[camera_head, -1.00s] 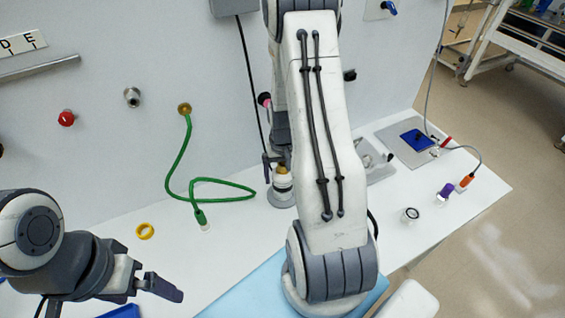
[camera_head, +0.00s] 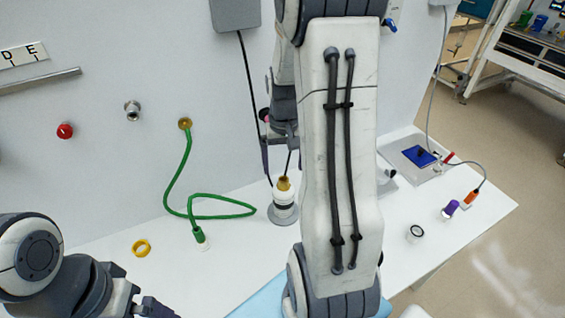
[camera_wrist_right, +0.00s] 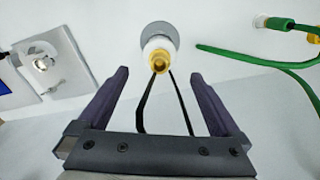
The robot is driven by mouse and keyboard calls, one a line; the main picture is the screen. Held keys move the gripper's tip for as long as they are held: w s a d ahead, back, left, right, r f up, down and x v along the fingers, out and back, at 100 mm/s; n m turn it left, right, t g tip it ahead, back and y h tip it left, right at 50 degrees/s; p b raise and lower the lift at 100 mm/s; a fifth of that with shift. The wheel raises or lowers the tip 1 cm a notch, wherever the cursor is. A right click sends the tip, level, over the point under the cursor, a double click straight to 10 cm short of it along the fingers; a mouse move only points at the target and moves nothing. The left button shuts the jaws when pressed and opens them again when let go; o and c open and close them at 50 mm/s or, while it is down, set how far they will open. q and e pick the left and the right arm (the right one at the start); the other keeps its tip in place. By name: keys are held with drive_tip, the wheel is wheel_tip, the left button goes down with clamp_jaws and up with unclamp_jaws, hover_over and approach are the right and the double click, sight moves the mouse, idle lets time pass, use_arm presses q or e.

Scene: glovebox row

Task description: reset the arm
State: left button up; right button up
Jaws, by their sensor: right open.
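My right arm fills the middle of the head view. Its gripper (camera_head: 277,155) is partly hidden behind the arm, above a white canister with a brass-yellow top (camera_head: 284,195) on a round grey base. In the right wrist view, the open jaws (camera_wrist_right: 159,78) stand apart with nothing between the fingertips. The canister (camera_wrist_right: 160,46) shows beyond them, clear of the fingers. My left gripper (camera_head: 150,306) is at the lower left edge of the head view, partly cut off; its jaw opening is unclear.
A green hose (camera_head: 179,175) hangs from a brass wall port onto the bench. A yellow ring (camera_head: 141,248) lies at the left. A blue-screened device (camera_head: 418,155), a purple-capped item (camera_head: 450,208) and a small round dial (camera_head: 416,232) are at the right. A black cable hangs near the gripper.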

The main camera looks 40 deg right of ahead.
sight(284, 190)
idle(0.3)
wheel_tip(284, 190, down, 12)
drive_tip(key=shift+p, duration=1)
drive_tip(key=shift+r, duration=0.75)
drive_tip(key=shift+f, duration=0.1)
